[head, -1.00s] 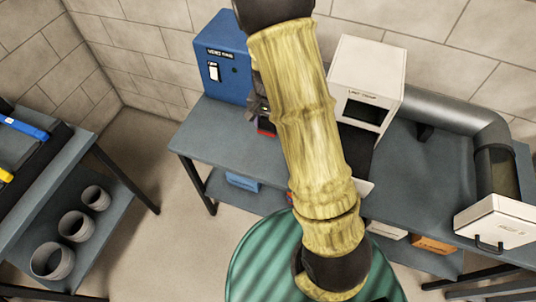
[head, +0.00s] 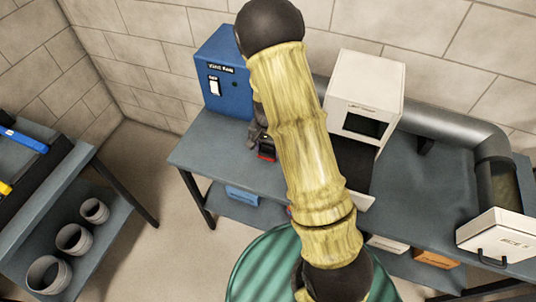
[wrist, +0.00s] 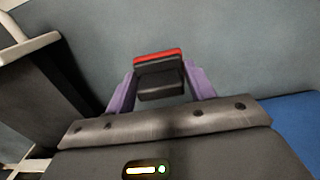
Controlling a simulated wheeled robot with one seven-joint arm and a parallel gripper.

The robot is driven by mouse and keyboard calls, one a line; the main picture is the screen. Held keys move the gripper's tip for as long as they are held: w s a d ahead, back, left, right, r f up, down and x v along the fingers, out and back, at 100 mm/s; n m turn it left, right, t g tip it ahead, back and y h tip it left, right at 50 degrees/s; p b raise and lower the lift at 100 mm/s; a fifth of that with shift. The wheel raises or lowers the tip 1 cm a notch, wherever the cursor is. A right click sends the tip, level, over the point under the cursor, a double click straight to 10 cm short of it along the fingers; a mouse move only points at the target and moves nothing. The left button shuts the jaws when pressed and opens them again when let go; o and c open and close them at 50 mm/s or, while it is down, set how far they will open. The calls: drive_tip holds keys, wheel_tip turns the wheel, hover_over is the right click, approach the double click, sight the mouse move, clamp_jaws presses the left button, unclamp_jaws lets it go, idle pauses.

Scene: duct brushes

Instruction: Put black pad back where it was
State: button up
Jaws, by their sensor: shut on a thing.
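The black pad (wrist: 160,82), a dark block with a red strip along its far edge, is between the purple fingertips of my gripper (wrist: 161,88) in the wrist view. My gripper is shut on it. In the head view my gripper (head: 262,143) hangs over the grey bench between the blue box and the white box, partly hidden behind my arm. The pad's red edge (head: 267,156) shows there. I cannot tell whether the pad touches the bench top.
The grey bench (head: 205,143) carries a blue box (head: 222,75), a white box (head: 374,88) with a dark window, a duct pipe (head: 450,128) and a white lidded box (head: 497,236). A green drum (head: 262,265) stands in front. A rack with grey rings (head: 75,238) is at left.

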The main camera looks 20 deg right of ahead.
sight(268, 151)
drive_tip(key=shift+f, duration=1.9)
drive_tip(key=shift+f, duration=0.2)
drive_tip(key=o, duration=1)
drive_tip(key=shift+r, duration=0.1)
drive_tip(key=shift+c, duration=0.2)
wheel_tip(268, 151, up, 12)
drive_tip(key=shift+r+p, duration=0.15)
drive_tip(key=shift+p, duration=0.15)
drive_tip(key=shift+s, duration=0.1)
